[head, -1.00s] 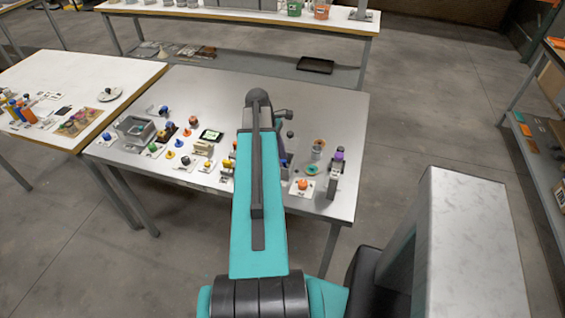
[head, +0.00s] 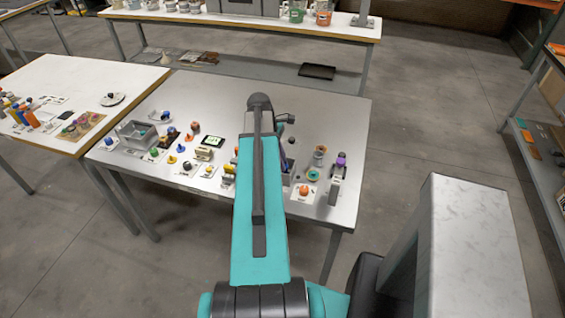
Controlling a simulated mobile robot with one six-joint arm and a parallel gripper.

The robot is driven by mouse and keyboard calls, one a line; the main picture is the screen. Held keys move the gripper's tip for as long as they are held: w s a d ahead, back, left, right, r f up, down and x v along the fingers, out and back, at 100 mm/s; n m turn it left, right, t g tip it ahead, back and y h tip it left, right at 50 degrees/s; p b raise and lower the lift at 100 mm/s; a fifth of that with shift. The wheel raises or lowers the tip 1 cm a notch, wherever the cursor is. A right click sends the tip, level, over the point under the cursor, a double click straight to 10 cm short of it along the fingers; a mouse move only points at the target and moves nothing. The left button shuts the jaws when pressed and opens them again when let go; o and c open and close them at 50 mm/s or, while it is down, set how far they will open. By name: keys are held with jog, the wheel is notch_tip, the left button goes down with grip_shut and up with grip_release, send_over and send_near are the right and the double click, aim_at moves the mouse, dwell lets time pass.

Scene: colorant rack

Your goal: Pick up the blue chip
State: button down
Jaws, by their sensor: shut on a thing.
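My arm reaches from the bottom over the grey metal table (head: 345,110). Its wrist end is above the middle of the table. My gripper's fingers are hidden behind or below the arm, so what they hold does not show. I cannot pick out a blue chip with certainty. A small blue-topped piece (head: 166,115) stands at the back left of the table, behind a grey open box (head: 136,136). The part of the table under the arm is hidden.
A white table (head: 75,75) adjoins at left. The metal table's back right is clear.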

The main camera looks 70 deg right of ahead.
notch_tip(320, 180, up, 10)
jog(key=b, duration=0.2)
jog(key=shift+f, duration=0.25)
dwell(0.3)
dwell(0.4)
